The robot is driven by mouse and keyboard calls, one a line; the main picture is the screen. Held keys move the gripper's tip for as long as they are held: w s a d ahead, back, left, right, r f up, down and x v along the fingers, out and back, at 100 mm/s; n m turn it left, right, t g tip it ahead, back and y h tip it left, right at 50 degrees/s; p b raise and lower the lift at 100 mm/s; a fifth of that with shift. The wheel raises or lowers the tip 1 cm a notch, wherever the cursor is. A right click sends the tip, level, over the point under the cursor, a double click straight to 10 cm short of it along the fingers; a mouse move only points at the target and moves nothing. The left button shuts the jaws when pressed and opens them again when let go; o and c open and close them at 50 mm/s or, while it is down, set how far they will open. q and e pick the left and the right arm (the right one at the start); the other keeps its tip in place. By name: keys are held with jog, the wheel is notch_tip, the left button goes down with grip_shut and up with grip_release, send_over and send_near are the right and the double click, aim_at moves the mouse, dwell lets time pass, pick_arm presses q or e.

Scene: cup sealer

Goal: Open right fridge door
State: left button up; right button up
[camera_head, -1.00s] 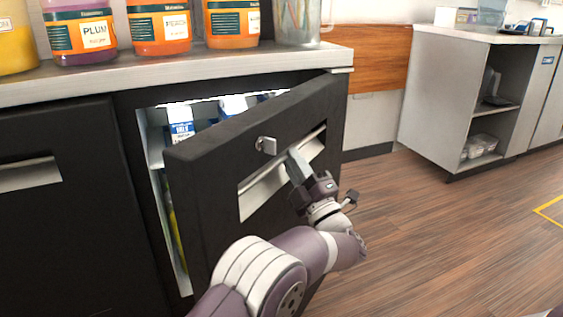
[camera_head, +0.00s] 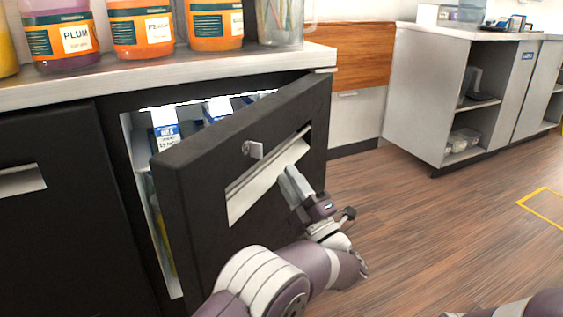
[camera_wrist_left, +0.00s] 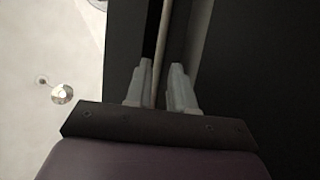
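The black right fridge door (camera_head: 190,215) stands ajar in the head view, hinged at its right side, with its left edge swung out from the cabinet. Its pale recessed handle (camera_head: 262,183) is on the front, below a small metal lock (camera_head: 252,149). My left gripper (camera_head: 287,175) is at the lower right edge of the handle. In the left wrist view, the left gripper's (camera_wrist_left: 160,72) fingers are apart, with a thin pale edge running between them. Whether they touch it, I cannot tell. My right gripper is out of view.
Milk cartons (camera_head: 165,133) show inside the lit fridge. Jars, such as the plum jar (camera_head: 62,45), stand on the counter (camera_head: 150,73) above. A grey cabinet (camera_head: 425,100) stands back right. The wooden floor (camera_head: 430,225) right of the door is clear.

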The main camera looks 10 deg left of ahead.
pick_arm(q)
jog(key=p+v, duration=0.1)
jog(key=v, duration=0.7)
jog(key=shift+p, duration=0.3)
jog(key=shift+s+d, duration=0.1)
jog(key=shift+s, duration=0.05)
